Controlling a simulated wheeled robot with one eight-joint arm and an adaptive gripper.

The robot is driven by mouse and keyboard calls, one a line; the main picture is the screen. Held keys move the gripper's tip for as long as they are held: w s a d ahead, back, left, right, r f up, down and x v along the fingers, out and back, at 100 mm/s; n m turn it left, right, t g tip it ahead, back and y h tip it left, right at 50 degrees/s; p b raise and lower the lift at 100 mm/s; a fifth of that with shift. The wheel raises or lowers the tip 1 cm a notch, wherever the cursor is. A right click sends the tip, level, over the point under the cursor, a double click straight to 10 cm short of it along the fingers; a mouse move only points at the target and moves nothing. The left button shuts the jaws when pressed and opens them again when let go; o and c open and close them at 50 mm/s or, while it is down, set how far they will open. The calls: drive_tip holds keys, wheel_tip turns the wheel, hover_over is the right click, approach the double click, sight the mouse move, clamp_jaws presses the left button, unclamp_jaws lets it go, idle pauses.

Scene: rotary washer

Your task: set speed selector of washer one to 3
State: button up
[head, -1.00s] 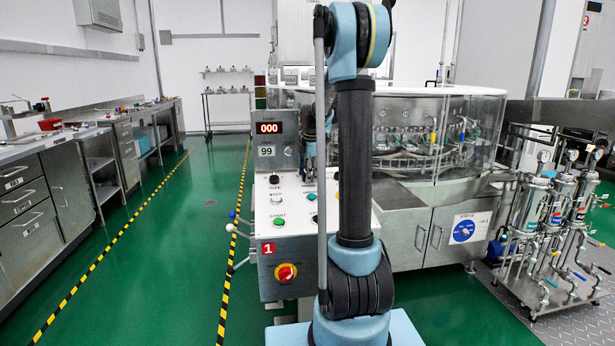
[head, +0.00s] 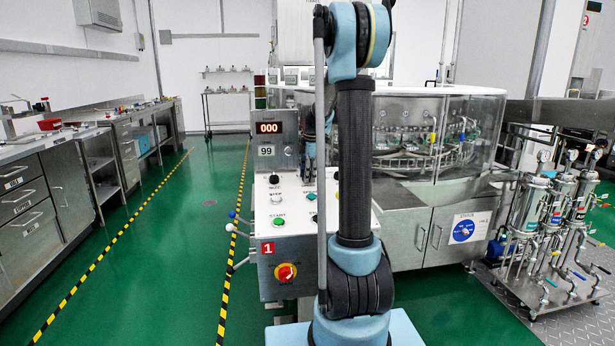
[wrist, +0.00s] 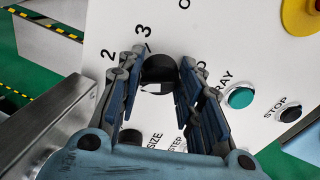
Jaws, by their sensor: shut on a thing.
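Washer one's control panel (head: 290,241) bears a red "1" label and a red display (head: 268,128) reading 000. In the wrist view, a round black knob (wrist: 159,70) sits on the white panel, with the printed numbers 2 and 3 at its upper left. Another mark at its right is partly covered by a finger. My gripper (wrist: 160,82) is shut on this knob, one finger on each side. I cannot tell which number the knob points to. In the head view my arm hides most of the gripper and the knob.
A teal button (wrist: 240,97) marked SPRAY and a dark STOP button (wrist: 290,112) lie right of the gripper. A red and yellow emergency stop (head: 286,272) is on the panel's front. Steel benches (head: 40,200) line the left, with clear green floor between.

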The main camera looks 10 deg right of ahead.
drive_tip(key=m, duration=0.6)
drive_tip(key=shift+m, duration=0.3)
drive_tip(key=m, duration=0.5)
drive_tip(key=shift+m+t, duration=0.4)
drive_tip(key=shift+s+d+m+y, duration=0.1)
drive_tip(key=shift+m+y, duration=0.2)
drive_tip(key=o, duration=1.1)
drive_tip(key=shift+c, duration=0.2)
drive_tip(key=v, duration=1.1)
drive_tip(key=shift+r, duration=0.35)
drive_tip(key=shift+s, duration=0.2)
